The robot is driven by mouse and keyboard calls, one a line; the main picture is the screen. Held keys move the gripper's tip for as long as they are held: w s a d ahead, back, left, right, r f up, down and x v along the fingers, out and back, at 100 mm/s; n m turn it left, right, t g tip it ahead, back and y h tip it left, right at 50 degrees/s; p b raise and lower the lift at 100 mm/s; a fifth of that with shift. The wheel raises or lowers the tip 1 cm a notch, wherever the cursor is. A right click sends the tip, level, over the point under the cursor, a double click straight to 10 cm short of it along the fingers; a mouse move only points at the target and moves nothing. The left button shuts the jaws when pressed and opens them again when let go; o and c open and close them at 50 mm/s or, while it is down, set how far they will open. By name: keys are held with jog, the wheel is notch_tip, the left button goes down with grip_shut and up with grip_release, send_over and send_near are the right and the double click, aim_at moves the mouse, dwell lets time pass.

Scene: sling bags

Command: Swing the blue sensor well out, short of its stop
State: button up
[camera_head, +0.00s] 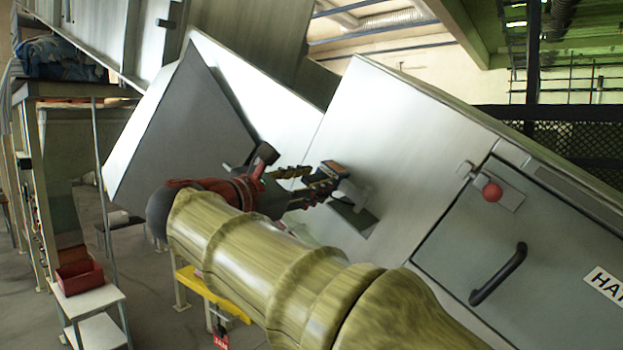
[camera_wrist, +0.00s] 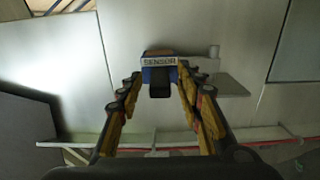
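The blue sensor (camera_wrist: 160,75), with a pale label reading SENSOR, shows ahead of my gripper in the wrist view. A dark block (camera_wrist: 159,90) sits below its label, between the finger lines. In the head view the sensor (camera_head: 336,168) is small, beside the pale machine wall, and partly hidden by my fingers. My gripper (camera_wrist: 159,82) has its fingers spread on both sides of the sensor, with gaps visible beside the dark block. In the head view my gripper (camera_head: 318,186) reaches right up to the sensor. Whether a fingertip touches it I cannot tell.
A grey plate (camera_head: 352,217) juts from the pale wall just below the sensor. A slanted grey panel (camera_head: 180,130) stands left. A red bin (camera_head: 80,277) sits at lower left.

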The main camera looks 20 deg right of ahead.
jog(key=shift+c, duration=1.4)
grip_shut()
